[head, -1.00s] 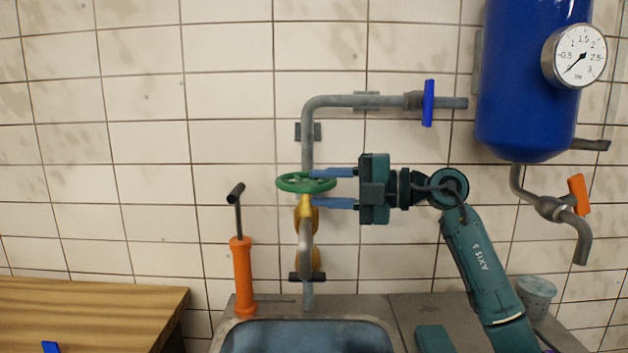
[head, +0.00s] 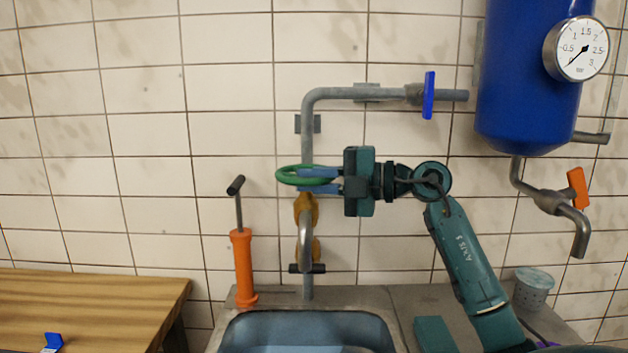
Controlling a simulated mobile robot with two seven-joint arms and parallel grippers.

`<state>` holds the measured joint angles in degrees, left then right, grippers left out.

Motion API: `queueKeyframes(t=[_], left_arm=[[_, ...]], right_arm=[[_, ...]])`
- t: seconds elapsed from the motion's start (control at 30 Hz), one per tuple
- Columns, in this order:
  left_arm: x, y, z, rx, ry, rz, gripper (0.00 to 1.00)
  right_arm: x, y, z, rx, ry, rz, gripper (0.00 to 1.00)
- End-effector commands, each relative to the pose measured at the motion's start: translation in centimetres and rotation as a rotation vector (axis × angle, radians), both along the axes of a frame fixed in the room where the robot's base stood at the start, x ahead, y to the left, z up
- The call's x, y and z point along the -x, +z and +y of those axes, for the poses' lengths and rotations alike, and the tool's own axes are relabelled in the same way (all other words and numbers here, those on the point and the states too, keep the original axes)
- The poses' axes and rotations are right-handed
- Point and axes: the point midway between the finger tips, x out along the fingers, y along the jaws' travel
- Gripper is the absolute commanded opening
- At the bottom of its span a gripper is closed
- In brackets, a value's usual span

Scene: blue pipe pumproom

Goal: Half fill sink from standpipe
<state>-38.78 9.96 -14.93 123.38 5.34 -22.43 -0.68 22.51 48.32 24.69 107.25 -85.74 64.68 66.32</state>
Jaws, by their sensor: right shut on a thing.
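My right gripper (head: 318,180) comes from the right and is shut on the handwheel's rim, one finger above and one below. A small blue tip (head: 53,341) shows at the lower left, possibly my left gripper.
An orange hand pump (head: 243,268) stands left of the sink. A blue tank (head: 530,80) with a gauge (head: 577,49) and an orange-handled tap (head: 577,188) hangs at the right. A grey cup (head: 533,288) stands on the counter. A wooden table (head: 90,300) is at left.

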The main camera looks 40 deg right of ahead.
Motion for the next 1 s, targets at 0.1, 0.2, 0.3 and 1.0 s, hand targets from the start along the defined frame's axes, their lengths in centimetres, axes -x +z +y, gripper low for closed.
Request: queueKeyframes(t=[0.1, 0.2, 0.3, 1.0], left_arm=[[-0.1, 0.1, 0.1, 0.0, 0.001, -0.003, 0.33], [-0.1, 0.3, 0.1, 0.0, 0.002, -0.005, 0.33], [-0.1, 0.5, 0.1, -0.001, 0.001, -0.005, 0.33], [0.8, 3.4, 1.1, -0.1, -0.016, 0.043, 0.33]], right_arm=[[0.0, 0.0, 0.0, 0.001, 0.0, -0.001, 0.0], [0.0, 0.0, 0.0, 0.002, -0.004, 0.0, 0.0], [0.0, 0.0, 0.1, 0.003, -0.021, 0.001, 0.0], [-0.7, 0.5, 1.6, -0.004, -0.43, 0.0, 0.0]])
